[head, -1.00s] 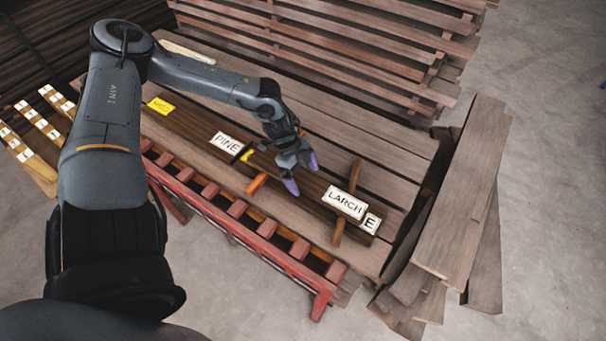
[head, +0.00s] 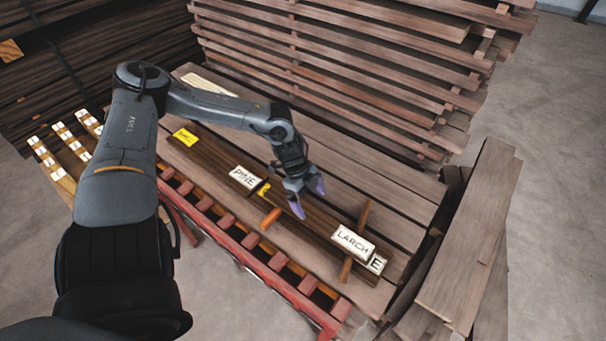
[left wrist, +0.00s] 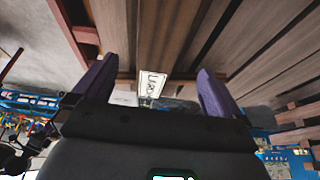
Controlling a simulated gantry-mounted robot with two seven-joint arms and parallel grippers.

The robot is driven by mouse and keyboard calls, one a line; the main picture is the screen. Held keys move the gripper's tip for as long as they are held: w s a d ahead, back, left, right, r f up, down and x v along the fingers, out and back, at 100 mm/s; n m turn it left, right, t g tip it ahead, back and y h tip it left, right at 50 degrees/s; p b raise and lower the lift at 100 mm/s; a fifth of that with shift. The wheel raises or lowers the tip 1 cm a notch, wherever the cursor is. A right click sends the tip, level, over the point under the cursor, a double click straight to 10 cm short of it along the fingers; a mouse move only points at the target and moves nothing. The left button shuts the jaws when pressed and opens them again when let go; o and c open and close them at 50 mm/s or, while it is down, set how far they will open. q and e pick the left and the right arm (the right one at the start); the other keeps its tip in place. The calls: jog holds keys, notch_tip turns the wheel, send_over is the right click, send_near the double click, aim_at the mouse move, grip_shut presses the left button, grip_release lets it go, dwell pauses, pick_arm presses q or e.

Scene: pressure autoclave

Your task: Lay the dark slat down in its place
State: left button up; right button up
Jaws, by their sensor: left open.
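A dark slat (head: 318,216) with a white LARCH label (head: 353,241) lies lengthwise on the lighter planks. Close along it lies another dark board (head: 215,152) with a yellow tag and a white PINE label (head: 245,177). The two overlap in view, so their exact edges are hard to tell. A white label with an E (head: 377,264) shows at the right end. My left gripper (head: 308,197) is open and empty above the slat. In the left wrist view its purple fingers (left wrist: 155,88) stand wide apart, with the LARCH label (left wrist: 151,83) between them in the picture. My right gripper is not in view.
A red slotted rail (head: 235,237) runs along the front of the planks. Orange-brown crosspieces (head: 361,218) stick out by the slat. Stacked planks (head: 330,75) rise behind, and loose boards (head: 470,240) lean at the right. Bare floor is at the far right.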

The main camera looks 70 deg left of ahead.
pick_arm(q)
jog(key=p+v, duration=0.6)
jog(key=w+d+f+n+t+y, duration=0.1)
jog(key=d+f+t, duration=0.2)
jog(key=d, duration=0.7)
jog(key=w+d+f+n+t, duration=0.1)
jog(key=d+f+t, duration=0.15)
jog(key=d, duration=0.75)
jog(key=s+d+r+n+g+y, duration=0.2)
jog(key=s+d+r+n+g, duration=0.2)
jog(key=s+n, duration=0.4)
jog(key=s+d+r, duration=0.1)
jog(key=s+d, duration=0.1)
jog(key=shift+d+y, duration=0.3)
jog(key=shift+y, duration=0.1)
jog(key=shift+r, duration=0.1)
notch_tip(320, 180, up, 5)
jog(key=p, duration=0.5)
